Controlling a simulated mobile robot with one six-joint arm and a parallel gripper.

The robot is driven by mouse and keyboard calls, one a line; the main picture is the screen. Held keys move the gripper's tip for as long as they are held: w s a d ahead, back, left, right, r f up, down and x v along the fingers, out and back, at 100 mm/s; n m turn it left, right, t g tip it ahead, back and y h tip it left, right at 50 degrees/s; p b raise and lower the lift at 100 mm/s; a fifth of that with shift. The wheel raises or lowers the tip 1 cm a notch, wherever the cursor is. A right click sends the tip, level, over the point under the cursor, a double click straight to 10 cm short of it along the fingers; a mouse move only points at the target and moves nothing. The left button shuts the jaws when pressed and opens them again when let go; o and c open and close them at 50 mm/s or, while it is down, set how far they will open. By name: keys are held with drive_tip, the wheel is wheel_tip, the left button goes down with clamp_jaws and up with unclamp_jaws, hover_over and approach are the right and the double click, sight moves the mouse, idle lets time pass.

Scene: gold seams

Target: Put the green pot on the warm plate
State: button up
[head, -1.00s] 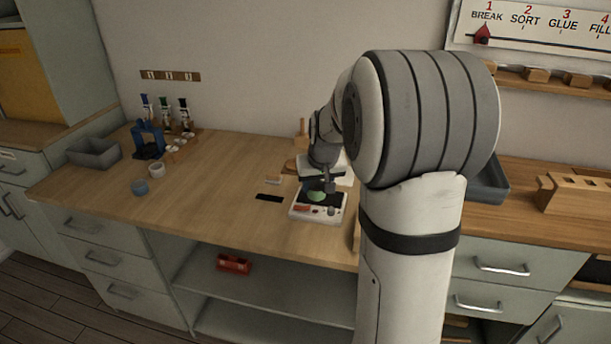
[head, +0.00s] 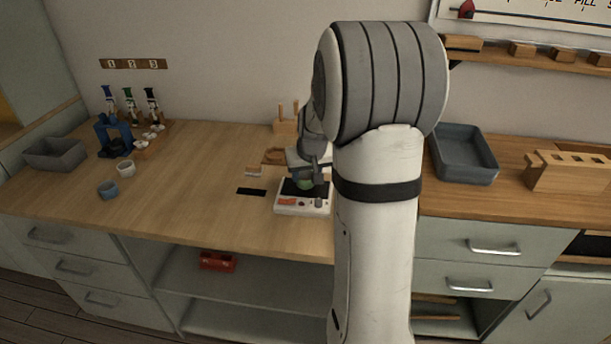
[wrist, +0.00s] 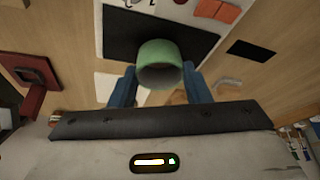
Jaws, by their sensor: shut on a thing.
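The green pot (wrist: 160,62) is between the two blue fingers of my gripper (wrist: 160,86) in the wrist view, which are shut on it. My arm hides part of the bench beside the unit.
A black strip (head: 251,192) lies left of the unit. A blue cup (head: 107,190) and a white cup (head: 126,168) stand further left, near a grey bin (head: 55,154). A grey tray (head: 464,172) and wooden rack (head: 570,174) are right. The bench's left middle is clear.

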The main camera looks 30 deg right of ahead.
drive_tip(key=shift+f, duration=0.3)
drive_tip(key=shift+f, duration=0.15)
drive_tip(key=shift+f, duration=0.15)
drive_tip(key=o, duration=1)
drive_tip(key=shift+c, duration=0.2)
